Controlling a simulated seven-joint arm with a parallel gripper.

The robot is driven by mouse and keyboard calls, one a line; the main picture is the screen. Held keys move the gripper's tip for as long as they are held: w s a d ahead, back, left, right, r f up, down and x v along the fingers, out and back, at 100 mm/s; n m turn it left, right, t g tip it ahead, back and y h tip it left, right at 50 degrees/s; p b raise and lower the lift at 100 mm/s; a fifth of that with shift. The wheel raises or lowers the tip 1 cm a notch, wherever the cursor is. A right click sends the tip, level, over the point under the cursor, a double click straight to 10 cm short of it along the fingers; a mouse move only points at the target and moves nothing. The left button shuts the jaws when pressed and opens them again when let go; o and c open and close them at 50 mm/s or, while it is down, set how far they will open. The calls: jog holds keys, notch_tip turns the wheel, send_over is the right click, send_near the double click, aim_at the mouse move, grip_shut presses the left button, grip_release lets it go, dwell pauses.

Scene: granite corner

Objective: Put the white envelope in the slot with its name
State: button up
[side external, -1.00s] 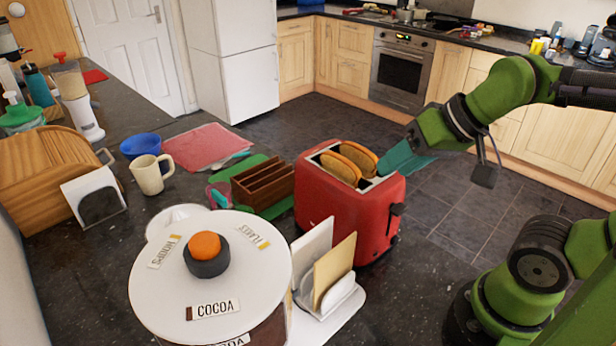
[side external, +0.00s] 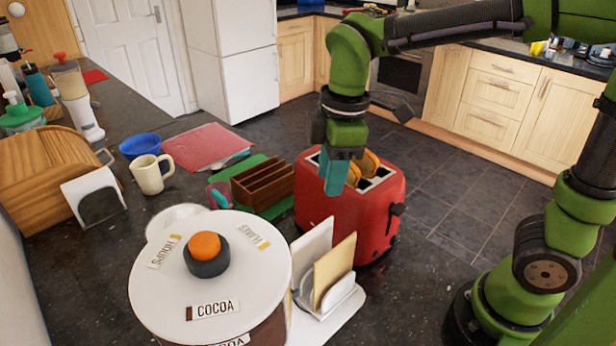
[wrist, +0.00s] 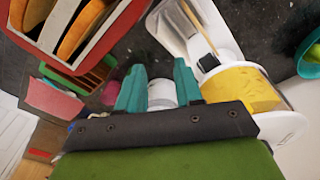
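The white envelope (side external: 312,252) stands upright in a white letter rack (side external: 341,291), beside a tan envelope (side external: 336,268), in front of the red toaster. A dark wooden holder with several slots (side external: 264,186) lies left of the toaster and also shows in the wrist view (wrist: 90,79). I can read no name on its slots. My gripper (side external: 335,180) points down over the toaster's left part, above and behind the envelopes. In the wrist view its teal fingers (wrist: 158,70) are apart, with nothing held between them.
The red toaster (side external: 345,212) holds bread slices. A round white-lidded dispenser (side external: 212,282) with labels such as COCOA stands left of the letter rack. A cream mug (side external: 151,174), a blue bowl (side external: 140,146) and a red mat (side external: 205,146) are further left.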

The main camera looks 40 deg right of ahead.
aim_at(326, 240)
jog(key=f+n, duration=0.2)
jog(key=f, duration=0.3)
jog(key=f+n, duration=0.2)
jog(key=f, duration=0.3)
jog(key=f+n+g, duration=0.1)
jog(key=f+n, duration=0.1)
jog(key=f, duration=0.3)
jog(key=shift+a+f+h, duration=0.25)
jog(key=shift+h, duration=0.05)
grip_shut()
